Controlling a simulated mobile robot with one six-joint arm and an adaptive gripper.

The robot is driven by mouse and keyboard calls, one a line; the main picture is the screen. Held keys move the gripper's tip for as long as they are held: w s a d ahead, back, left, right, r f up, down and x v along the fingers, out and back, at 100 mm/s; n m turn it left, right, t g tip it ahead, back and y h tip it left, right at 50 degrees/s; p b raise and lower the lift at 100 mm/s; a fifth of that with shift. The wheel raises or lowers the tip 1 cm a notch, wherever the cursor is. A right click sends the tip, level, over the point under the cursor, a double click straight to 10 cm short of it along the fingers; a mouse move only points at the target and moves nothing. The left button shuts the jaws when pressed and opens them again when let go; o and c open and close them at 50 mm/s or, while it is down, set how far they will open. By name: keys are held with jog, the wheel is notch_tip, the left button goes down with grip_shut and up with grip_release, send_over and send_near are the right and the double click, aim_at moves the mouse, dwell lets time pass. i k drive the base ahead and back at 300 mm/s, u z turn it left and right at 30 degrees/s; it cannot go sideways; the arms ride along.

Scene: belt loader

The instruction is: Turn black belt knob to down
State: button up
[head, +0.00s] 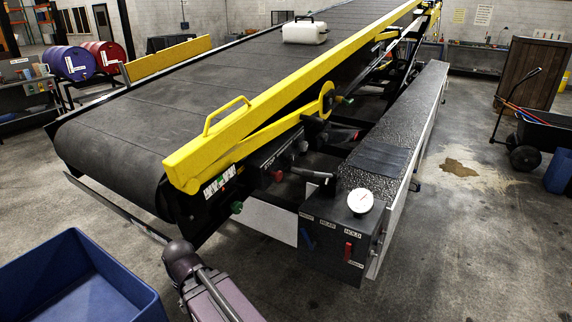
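The belt loader's control box (338,232) is at the front right end of the loader. It carries a blue lever (307,239), a red lever (348,251) and small white labels, too small to read surely. A black handle (318,176) sticks out just above the box, beside the belt frame. I cannot tell whether it is the black belt knob, or which way any knob is set. My arm shows at the bottom, left of the box and apart from it. My gripper's fingers are not visible.
A white round gauge (360,201) sits on top of the box. A yellow rail (270,110) runs along the belt (150,115), with a white case (305,30) on it. A blue bin (75,280) stands at bottom left. The floor (470,260) at right is open.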

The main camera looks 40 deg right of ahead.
aim_at(291, 160)
jog(key=u, duration=0.05)
jog(key=k, duration=1.45)
jog(key=z, duration=1.2)
jog(key=i, duration=1.05)
